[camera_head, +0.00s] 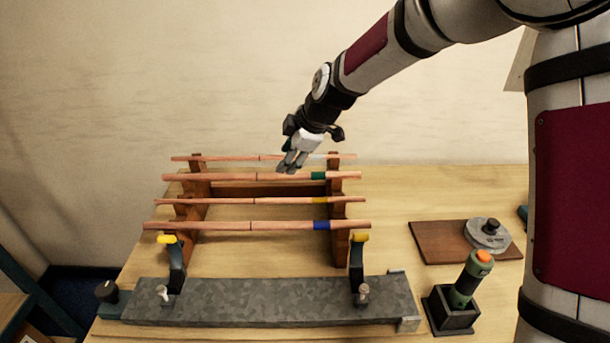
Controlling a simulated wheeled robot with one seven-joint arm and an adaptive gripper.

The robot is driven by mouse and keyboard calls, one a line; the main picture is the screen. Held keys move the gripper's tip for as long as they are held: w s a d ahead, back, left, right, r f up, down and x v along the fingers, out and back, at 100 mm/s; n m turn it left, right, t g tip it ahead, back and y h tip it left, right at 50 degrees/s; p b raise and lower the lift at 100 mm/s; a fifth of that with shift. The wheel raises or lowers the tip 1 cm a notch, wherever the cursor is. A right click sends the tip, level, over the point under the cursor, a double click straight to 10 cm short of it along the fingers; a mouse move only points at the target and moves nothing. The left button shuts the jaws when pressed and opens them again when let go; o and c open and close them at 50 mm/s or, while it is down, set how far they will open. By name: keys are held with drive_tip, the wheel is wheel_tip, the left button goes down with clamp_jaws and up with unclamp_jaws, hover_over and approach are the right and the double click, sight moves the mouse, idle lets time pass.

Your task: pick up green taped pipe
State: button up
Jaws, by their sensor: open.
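The green taped pipe (240,177) is a copper pipe with a green band (318,176) near its right end. It lies across the wooden rack (196,190), second from the back. My gripper (291,167) is open and hangs over the back part of the rack, left of the green band. Its fingertips overlap the back edge of the green taped pipe in the picture; whether they touch it I cannot tell.
Other copper pipes lie on the rack: one at the back (215,158), a yellow-banded one (240,201) and a blue-banded one (220,225) in front. A grey metal bar (260,300) with two upright clamps lies at the table front. A wooden board (438,243) and a green tool (470,280) stand right.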

sight(272, 174)
drive_tip(key=shift+a+p+x, duration=0.1)
drive_tip(key=shift+p+x, duration=0.2)
drive_tip(key=shift+x, duration=2)
drive_tip(key=shift+a+p+x, duration=0.15)
drive_tip(key=shift+p+x, duration=0.15)
drive_tip(key=shift+x, duration=2.05)
drive_tip(key=shift+r, duration=0.15)
clamp_jaws()
